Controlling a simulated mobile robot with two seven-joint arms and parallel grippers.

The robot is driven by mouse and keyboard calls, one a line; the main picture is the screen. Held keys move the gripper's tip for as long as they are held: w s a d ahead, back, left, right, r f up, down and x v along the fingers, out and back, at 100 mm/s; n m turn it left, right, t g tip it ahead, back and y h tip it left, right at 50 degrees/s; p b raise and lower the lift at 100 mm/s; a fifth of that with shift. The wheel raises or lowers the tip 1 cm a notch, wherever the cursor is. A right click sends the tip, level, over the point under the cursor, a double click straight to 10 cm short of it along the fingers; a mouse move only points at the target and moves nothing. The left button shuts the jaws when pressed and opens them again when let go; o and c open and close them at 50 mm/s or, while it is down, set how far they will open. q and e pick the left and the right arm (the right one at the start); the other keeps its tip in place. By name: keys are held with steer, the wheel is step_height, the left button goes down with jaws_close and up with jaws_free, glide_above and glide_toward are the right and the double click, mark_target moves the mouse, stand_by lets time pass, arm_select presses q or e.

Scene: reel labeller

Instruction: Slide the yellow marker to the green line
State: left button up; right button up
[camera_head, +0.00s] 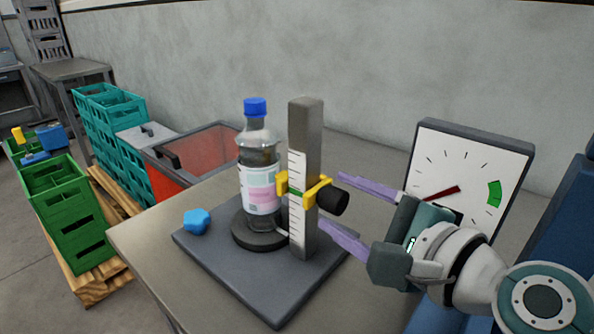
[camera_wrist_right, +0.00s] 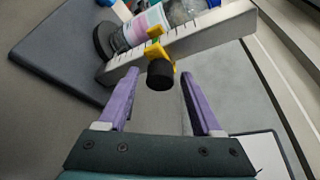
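The yellow marker (camera_head: 316,187) is a bracket around the upright grey post (camera_head: 305,130), at about mid-height, with a black knob (camera_head: 333,201) on its right side. A short green line (camera_head: 296,192) shows on the white scale (camera_head: 296,225), close to the marker's level; the exact offset is hard to tell. My right gripper (camera_head: 332,204) is open, its purple fingers pointing at the knob. In the right wrist view the knob (camera_wrist_right: 160,74) appears between the fingertips (camera_wrist_right: 159,74), with a gap on each side. The yellow marker (camera_wrist_right: 156,33) also shows there. My left gripper is out of view.
A bottle with a blue cap (camera_head: 255,106) stands on a round black base beside the post. A blue knob (camera_head: 197,221) is on the dark baseplate (camera_head: 270,290). A dial (camera_head: 470,165) with red needle and green zone stands behind my right gripper. Crates stand at left.

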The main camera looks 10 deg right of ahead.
steer(key=shift+o, duration=0.2)
steer(key=v, duration=1)
stand_by(0.3)
